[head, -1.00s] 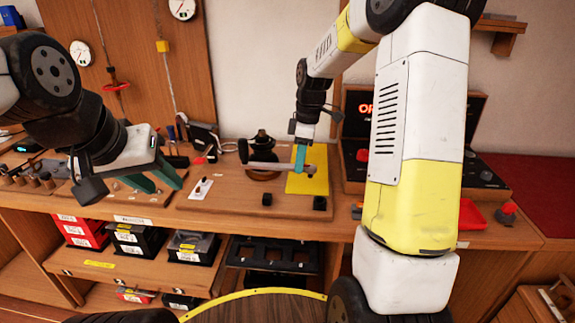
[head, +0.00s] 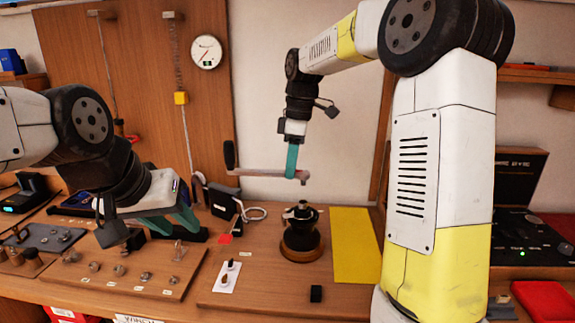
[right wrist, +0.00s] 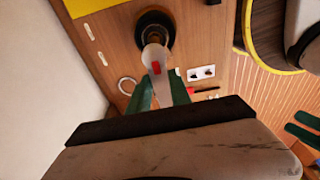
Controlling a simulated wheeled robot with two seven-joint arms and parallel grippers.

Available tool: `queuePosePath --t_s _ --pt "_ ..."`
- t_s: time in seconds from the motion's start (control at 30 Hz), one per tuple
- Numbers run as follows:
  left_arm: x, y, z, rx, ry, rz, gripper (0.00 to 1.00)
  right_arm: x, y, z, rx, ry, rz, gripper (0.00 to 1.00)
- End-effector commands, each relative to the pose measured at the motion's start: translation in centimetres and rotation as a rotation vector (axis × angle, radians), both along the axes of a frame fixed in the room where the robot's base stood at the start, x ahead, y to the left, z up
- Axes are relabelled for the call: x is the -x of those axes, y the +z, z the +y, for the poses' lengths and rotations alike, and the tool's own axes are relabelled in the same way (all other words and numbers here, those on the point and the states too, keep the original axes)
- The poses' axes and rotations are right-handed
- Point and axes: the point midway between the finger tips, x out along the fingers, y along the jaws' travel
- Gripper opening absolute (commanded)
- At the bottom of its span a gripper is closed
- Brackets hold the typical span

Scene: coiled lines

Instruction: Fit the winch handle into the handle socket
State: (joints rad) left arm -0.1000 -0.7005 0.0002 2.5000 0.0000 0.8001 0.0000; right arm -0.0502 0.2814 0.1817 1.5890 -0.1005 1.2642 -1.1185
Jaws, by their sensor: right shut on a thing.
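The winch handle (head: 260,173), a grey bar with a black upright grip at its left end, is held by my right gripper (head: 292,176), which is shut on it near its right end. It is raised above the board, roughly level. The winch (head: 302,240), a dark drum on a wooden base, stands below, with the handle socket (head: 302,211) at its top. A gap shows between handle and socket. In the right wrist view the handle (right wrist: 155,58) overlaps the winch (right wrist: 155,22). My left gripper (head: 180,226) is open and empty over the board's left part.
A yellow mat (head: 355,250) lies right of the winch. A white switch plate (head: 227,276) and a small black block (head: 316,293) sit on the board in front. A black clamp-like item with a metal ring (head: 254,213) lies behind. A gauge (head: 206,52) hangs on the wooden panel.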

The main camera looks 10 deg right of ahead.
Motion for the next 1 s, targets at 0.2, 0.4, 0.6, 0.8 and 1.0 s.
queuePosePath --t_s 0.2,0.4,0.6,0.8,1.0 --pt "0.0 0.0 0.0 0.0 0.0 0.0 0.36 0.0 -2.2 0.0 0.0 -0.001 0.0 0.0" --pt "0.0 0.0 0.0 0.0 0.0 0.0 0.36 0.0 -3.7 0.0 -0.001 -0.001 0.0 0.0" --pt "0.0 0.0 0.0 0.0 0.0 0.0 0.36 0.0 -4.5 0.0 0.0 0.0 0.0 0.0" --pt "0.0 0.0 0.0 0.0 0.0 0.001 0.36 0.0 -4.6 0.0 -0.001 0.0 -0.001 0.0" --pt "0.0 0.0 0.0 0.0 0.0 0.0 0.36 0.0 -4.6 0.0 -0.001 0.0 -0.001 0.0"
